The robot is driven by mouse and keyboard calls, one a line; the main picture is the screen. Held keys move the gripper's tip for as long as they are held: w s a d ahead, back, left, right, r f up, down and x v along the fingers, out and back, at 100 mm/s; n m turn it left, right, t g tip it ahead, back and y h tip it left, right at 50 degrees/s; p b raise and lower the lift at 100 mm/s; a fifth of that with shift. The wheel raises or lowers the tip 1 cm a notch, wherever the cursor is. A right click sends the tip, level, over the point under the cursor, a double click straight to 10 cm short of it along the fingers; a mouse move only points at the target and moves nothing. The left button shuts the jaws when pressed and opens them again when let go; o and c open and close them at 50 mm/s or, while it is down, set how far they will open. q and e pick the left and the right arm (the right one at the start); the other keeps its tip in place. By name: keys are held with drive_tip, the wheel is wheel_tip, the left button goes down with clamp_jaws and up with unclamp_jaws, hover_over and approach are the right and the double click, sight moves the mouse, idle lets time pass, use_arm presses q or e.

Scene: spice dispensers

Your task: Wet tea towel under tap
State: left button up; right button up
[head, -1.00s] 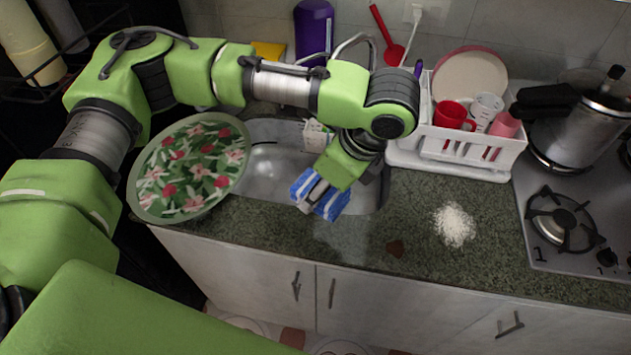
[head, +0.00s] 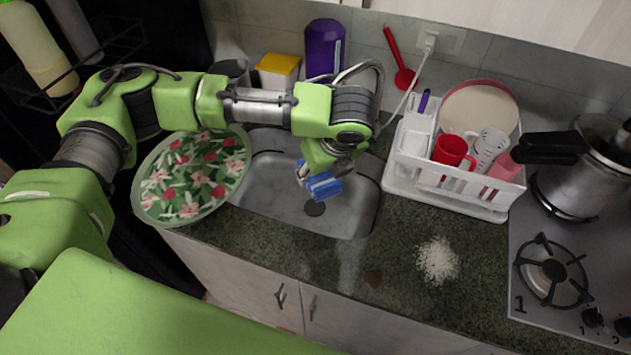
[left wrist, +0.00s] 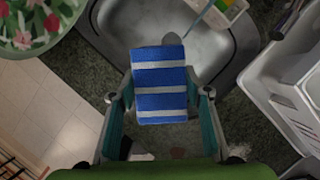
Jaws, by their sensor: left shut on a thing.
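The tea towel (head: 324,188) is blue with white stripes, folded into a small pad. My left gripper (head: 312,176) is shut on it and holds it over the steel sink (head: 282,203). In the left wrist view the towel (left wrist: 160,75) sits between the fingers of my left gripper (left wrist: 160,100), with the sink basin (left wrist: 125,25) beyond it. The tap (head: 376,78) rises behind the sink, partly hidden by my left wrist. I see no water stream. My right gripper is not in view.
A floral round tray (head: 192,178) overlaps the sink's left side. A white dish rack (head: 455,193) with cups and plates stands right of the sink. A pressure cooker (head: 585,165) is on the stove at right. White powder (head: 437,260) and a brown spot (head: 373,278) lie on the counter.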

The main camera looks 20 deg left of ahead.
use_arm(q)
drive_tip(key=w+b, duration=0.1)
drive_tip(key=w+f+b, duration=0.1)
drive_tip(key=w, duration=0.1)
drive_tip(key=shift+d, duration=0.15)
drive_tip(key=w+f+b, duration=0.1)
drive_tip(key=w, duration=0.6)
drive_tip(key=shift+w+d+b, duration=0.15)
drive_tip(key=shift+w+b, duration=0.2)
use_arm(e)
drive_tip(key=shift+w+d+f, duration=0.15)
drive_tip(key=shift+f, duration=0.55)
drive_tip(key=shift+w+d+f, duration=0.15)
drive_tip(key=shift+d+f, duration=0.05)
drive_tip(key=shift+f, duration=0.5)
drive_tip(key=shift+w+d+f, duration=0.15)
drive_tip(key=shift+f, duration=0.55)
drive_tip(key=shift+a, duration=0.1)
